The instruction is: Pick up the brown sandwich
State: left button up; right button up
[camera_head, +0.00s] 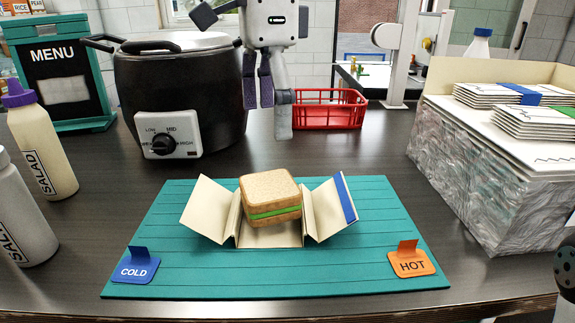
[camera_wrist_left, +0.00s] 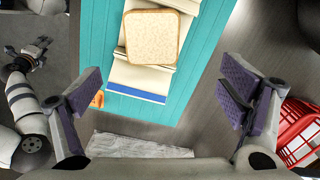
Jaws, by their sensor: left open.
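The brown sandwich (camera_head: 268,191), square bread with a green layer between the slices, sits in an opened cream wrapper (camera_head: 210,208) on a teal mat (camera_head: 370,265). In the left wrist view the sandwich (camera_wrist_left: 153,37) shows from above, beyond the fingers. My left gripper (camera_head: 267,105) hangs behind and above it, apart from it. In the left wrist view the two purple-padded fingers (camera_wrist_left: 165,88) are wide apart with nothing between them. My right gripper (camera_wrist_left: 28,52) shows small at the left edge of that view; its finger opening is unclear.
A black cooker (camera_head: 180,90) stands behind left and a red basket (camera_head: 325,122) behind the mat. A box of cards (camera_head: 490,180) is at right, salad bottles (camera_head: 42,145) at left. Blue COLD (camera_head: 135,268) and orange HOT (camera_head: 412,263) tags lie on the mat's front corners.

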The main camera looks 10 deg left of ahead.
pick_arm(q)
send_over(269, 185)
jog(key=f, duration=0.4)
jog(key=shift+s+f, duration=0.15)
jog(key=shift+s, duration=0.25)
jog(key=f, duration=0.7)
jog(key=shift+w+p, duration=0.35)
jog(key=c, duration=1.4)
pick_arm(e)
jog(key=shift+s+r, duration=0.1)
jog(key=shift+r, duration=0.4)
pick_arm(q)
notch_tip(269, 185, up, 3)
jog(key=shift+w+f, duration=0.1)
jog(key=shift+f, duration=0.05)
jog(key=s+d+r, duration=1)
jog(key=shift+r, duration=0.1)
pick_arm(e)
jog(key=shift+w+r+t, duration=0.3)
jog(key=shift+t, duration=0.1)
